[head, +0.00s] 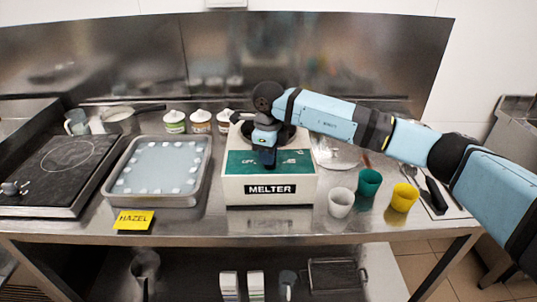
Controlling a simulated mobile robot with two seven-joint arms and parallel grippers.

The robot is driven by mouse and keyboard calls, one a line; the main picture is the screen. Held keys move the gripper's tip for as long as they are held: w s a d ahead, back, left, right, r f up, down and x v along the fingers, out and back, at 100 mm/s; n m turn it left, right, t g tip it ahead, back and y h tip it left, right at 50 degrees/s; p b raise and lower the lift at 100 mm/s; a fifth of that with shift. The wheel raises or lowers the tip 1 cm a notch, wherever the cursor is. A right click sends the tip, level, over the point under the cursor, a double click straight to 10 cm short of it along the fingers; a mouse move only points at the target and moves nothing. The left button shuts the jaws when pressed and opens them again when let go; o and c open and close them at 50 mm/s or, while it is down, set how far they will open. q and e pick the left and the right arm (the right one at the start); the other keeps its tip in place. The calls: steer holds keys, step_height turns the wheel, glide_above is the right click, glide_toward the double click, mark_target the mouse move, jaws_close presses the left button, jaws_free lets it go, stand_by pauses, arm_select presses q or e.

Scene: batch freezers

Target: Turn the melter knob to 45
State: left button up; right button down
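The melter (245,188) is a cream box with a green front panel and a black MELTER label, in the middle of the table in the head view. White print reading "OFF" and "45" shows on the panel either side of my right gripper (265,160). My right gripper points down in front of the panel, over where the knob would be. The knob is hidden behind it, so I cannot tell whether the fingers touch or grasp it, or where the knob points. My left gripper is not in view.
A tray (205,170) of pale liquid with white cubes and a black hob (50,170) stand left. White (341,203), green (369,183) and yellow (404,198) cups stand right, below my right arm. Several jars (200,121) stand behind. A yellow HAZEL note (134,220) lies in front.

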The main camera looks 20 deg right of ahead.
steer(key=shift+m, duration=0.3)
steer(key=m, duration=0.2)
steer(key=shift+m+b, duration=0.3)
steer(key=m, duration=0.2)
steer(key=shift+m, duration=0.4)
steer(key=m, duration=0.3)
steer(key=shift+d+m, duration=0.15)
steer(key=shift+m, duration=0.15)
steer(key=m, duration=0.7)
steer(key=shift+d, duration=0.1)
steer(key=m+p, duration=0.1)
steer(key=m, duration=0.3)
steer(key=shift+m, duration=0.4)
steer(key=m+p, duration=0.1)
steer(key=m, duration=0.5)
steer(key=shift+s+d+p, duration=0.1)
steer(key=shift+p, duration=0.2)
steer(key=shift+m, duration=0.4)
